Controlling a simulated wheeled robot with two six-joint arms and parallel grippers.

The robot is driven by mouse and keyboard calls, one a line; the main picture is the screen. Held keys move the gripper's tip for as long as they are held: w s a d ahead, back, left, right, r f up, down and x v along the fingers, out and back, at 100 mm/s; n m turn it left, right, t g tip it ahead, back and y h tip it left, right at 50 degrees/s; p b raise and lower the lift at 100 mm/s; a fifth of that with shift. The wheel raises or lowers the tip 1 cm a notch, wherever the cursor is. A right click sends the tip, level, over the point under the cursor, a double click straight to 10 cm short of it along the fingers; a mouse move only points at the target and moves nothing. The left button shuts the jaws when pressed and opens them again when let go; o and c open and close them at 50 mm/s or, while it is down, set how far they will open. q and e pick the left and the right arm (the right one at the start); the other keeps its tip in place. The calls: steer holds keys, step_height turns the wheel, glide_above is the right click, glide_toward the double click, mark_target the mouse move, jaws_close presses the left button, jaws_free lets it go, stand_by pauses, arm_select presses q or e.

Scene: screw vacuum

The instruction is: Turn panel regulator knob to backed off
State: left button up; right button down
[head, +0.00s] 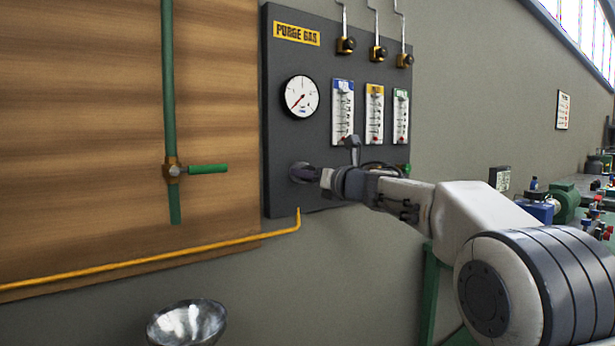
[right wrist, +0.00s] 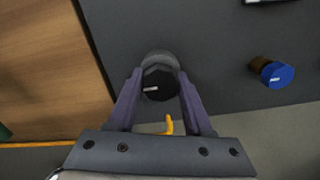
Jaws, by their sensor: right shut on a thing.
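The dark purge gas panel (head: 280,140) is on the wall, with a round white gauge (head: 301,96) above the regulator knob. The regulator knob (right wrist: 160,82) is black with a white pointer line, seen between my finger tips in the right wrist view. In that view the line points left, slightly downward. My right gripper (head: 305,174) reaches the panel's lower left, its two fingers on either side of the knob and shut on it. In the head view the gripper mostly hides the knob. The gauge needle points to the lower left. My left gripper is not in view.
A blue knob (right wrist: 277,74) sticks out of the panel to the right. Three flowmeters, one with a blue top (head: 342,112), stand above my right arm. A yellow pipe (head: 180,256) ends just below the panel. A metal bowl (head: 187,323) is at the bottom.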

steer(key=shift+c, duration=1.5)
jaws_free()
steer(key=shift+a+f, duration=0.1)
steer(key=shift+a, duration=0.05)
steer(key=shift+s+d, duration=0.2)
steer(key=shift+d, duration=0.1)
steer(key=b+v, duration=0.2)
steer(key=v, duration=0.8)
steer(key=shift+a, duration=0.1)
